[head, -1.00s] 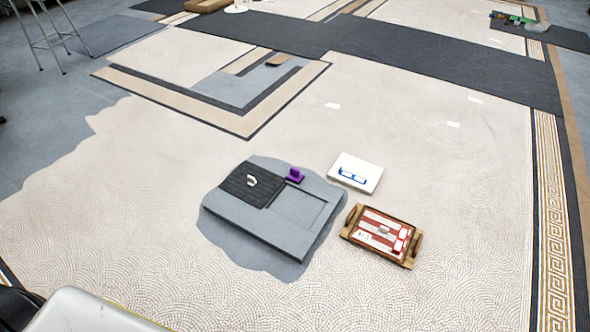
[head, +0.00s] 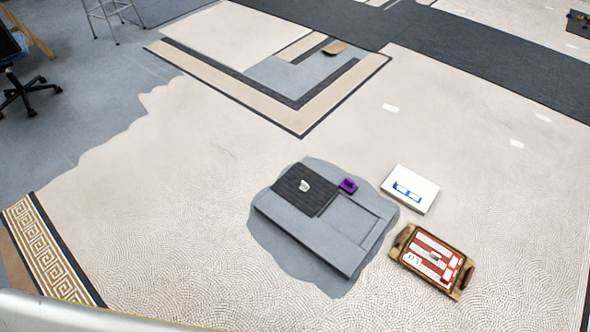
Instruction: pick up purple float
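The purple float (head: 348,186) is a small purple block with a raised part on top. It sits at the back edge of a grey panel (head: 300,225), just right of the panel's dark ribbed section (head: 296,199). Nothing touches it from above. Neither of my grippers shows in the head view. A pale bar, seemingly part of my own body, crosses the bottom left corner.
A small white object (head: 304,186) lies on the dark section. A white box with blue marks (head: 411,189) and a wooden tray (head: 408,262) holding red and white items lie to the right. A stool (head: 112,12) and a wheeled chair (head: 28,88) stand far left. The mosaic floor around is open.

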